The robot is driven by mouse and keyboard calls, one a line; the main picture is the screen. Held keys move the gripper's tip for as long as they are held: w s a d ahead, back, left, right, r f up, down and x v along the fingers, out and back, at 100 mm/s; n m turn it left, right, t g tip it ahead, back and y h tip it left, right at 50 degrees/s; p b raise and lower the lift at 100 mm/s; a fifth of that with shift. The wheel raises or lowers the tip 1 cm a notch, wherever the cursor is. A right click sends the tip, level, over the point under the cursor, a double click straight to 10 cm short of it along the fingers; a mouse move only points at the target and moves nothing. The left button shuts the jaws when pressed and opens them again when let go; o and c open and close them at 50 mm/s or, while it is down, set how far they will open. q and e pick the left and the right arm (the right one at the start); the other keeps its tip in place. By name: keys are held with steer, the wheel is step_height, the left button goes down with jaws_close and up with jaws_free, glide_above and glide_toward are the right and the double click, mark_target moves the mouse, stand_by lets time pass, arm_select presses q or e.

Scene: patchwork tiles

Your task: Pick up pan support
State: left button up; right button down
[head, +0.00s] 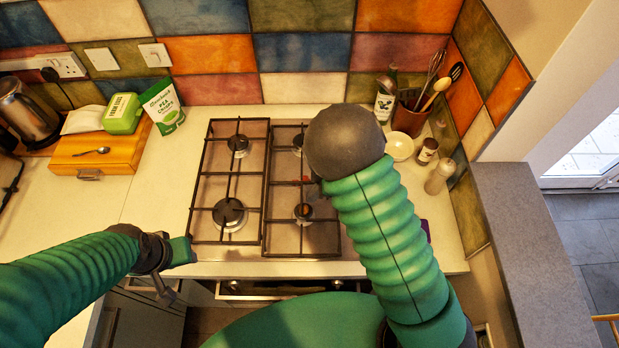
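A hob on the white counter carries two black pan supports, a left one (229,172) and a right one (267,215). Both lie flat over the burners. My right arm reaches over the right side of the hob, and its dark rounded joint covers the back right of the right pan support. My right gripper (313,180) is almost wholly hidden beneath that joint, so its fingers and any contact with the support do not show. My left gripper (164,287) is at the counter's front edge, left of the hob, apart from both supports. Its opening is unclear.
A wooden box (105,155) with a spoon, a green packet (163,106) and a kettle (27,112) stand at the left. A utensil pot (409,120), bottle (385,97), bowl (399,147) and jars stand at the right. A tiled wall closes the back.

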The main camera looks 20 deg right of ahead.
steer(key=s, duration=0.6)
steer(key=shift+a+r, duration=0.4)
steer(key=c, duration=2.1)
jaws_free()
steer(key=shift+c, duration=0.2)
steer(key=o, duration=1.7)
